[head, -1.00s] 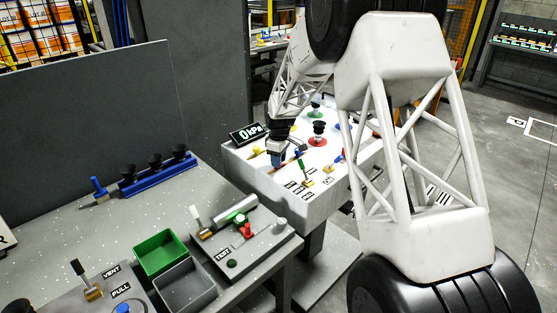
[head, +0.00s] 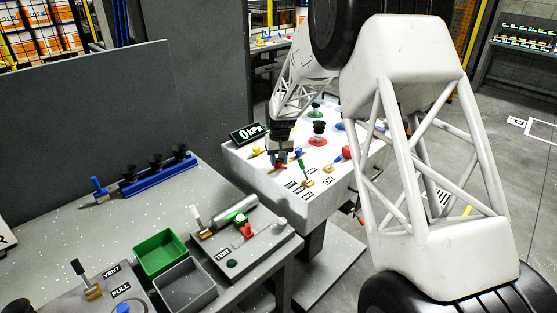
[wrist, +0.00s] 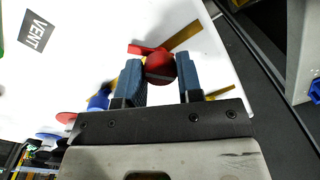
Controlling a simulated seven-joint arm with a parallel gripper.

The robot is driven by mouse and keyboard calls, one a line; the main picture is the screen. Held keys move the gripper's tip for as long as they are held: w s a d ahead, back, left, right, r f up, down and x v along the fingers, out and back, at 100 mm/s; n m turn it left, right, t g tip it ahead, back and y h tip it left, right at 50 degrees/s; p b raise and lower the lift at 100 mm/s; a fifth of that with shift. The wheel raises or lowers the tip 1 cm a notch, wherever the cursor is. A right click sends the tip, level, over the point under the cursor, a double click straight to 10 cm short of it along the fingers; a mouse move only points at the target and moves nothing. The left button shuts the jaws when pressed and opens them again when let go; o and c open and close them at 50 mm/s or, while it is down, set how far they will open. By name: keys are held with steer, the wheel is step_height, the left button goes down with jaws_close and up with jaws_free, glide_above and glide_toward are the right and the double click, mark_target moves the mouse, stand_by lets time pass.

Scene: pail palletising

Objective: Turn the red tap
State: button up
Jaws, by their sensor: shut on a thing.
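The red tap (wrist: 160,68) shows in the wrist view as a rounded red knob with a flat red arm at its upper left, over a brass-coloured strip on the white panel (wrist: 110,30). My gripper (wrist: 161,80) has its blue-padded fingers on both sides of the knob and is shut on it. In the head view my gripper (head: 279,158) is low over the left part of the panel (head: 318,208). There its body hides most of the tap.
A green-handled lever (head: 300,166) stands just right of my gripper. A display (head: 247,133) reading 0 kPa is behind left. Red-based (head: 318,141) and green-based black knobs are farther back. A grey bench (head: 150,216) with bins lies left.

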mark_target(279, 161)
steer(key=m, duration=0.7)
stand_by(0.5)
steer(key=o, duration=0.9)
steer(key=shift+r, duration=0.1)
steer(key=shift+d+r, duration=0.1)
steer(key=shift+r, duration=3.65)
steer(key=shift+s+r, duration=0.1)
